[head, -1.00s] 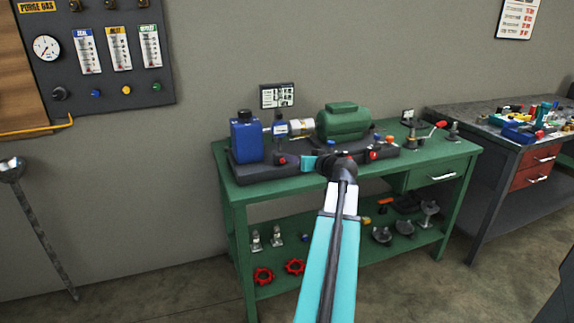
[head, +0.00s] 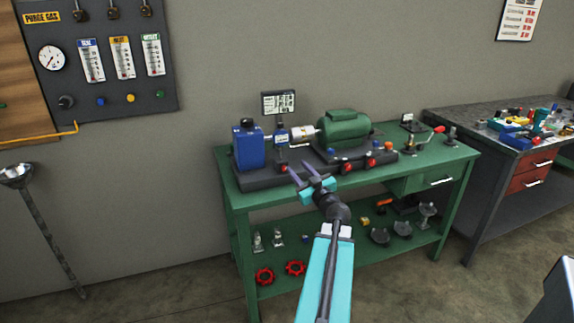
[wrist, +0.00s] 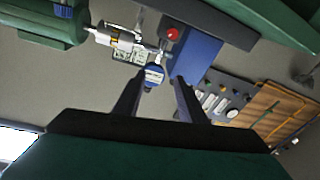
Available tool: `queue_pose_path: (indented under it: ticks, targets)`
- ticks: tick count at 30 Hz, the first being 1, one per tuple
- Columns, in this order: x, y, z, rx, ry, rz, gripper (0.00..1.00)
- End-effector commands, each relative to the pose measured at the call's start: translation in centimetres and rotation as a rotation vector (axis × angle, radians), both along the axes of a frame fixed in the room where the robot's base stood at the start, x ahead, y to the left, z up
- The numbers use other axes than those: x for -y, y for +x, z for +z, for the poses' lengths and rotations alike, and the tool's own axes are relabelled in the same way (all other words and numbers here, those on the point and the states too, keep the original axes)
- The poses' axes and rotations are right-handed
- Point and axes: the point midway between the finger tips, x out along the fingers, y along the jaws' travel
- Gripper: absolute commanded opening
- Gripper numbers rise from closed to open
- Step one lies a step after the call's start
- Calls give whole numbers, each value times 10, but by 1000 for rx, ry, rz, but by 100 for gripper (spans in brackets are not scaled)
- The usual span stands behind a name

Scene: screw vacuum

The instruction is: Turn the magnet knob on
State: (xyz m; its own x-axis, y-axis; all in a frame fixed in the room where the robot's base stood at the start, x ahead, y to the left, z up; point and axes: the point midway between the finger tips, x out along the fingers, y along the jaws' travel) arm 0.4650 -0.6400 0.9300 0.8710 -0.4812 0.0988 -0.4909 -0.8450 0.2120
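A pump set with a blue tank (head: 249,146) and a green motor (head: 344,140) stands on a dark base on the green bench. Red knobs sit along the base's front: a left one (head: 284,168), a middle one (head: 347,167) and a right one (head: 371,162). I cannot tell which, if any, is the magnet knob. My gripper (head: 300,170) is open and empty in front of the base, near the left red knob. In the wrist view, a red knob (wrist: 172,34) shows beyond the two spread fingers (wrist: 158,80), apart from them.
A stand with a red-tipped lever (head: 438,130) is at the bench's right. Red handwheels (head: 264,276) and fittings lie on the lower shelf. A grey table (head: 480,118) with loose parts is at right. A gauge panel (head: 100,60) hangs at left.

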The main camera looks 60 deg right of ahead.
Motion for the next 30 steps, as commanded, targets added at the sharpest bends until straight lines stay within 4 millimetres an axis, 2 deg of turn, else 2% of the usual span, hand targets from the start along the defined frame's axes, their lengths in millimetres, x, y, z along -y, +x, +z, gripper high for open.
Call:
queue_pose_path:
  ticks: [2,12,21,30]
  targets:
    - [-3,-5,0,7,9,-22,37]
    - [-17,-25,-29,57,133,-91,37]
    - [-34,-31,-55,41,233,-100,37]
    - [-37,-31,-57,36,243,-99,37]
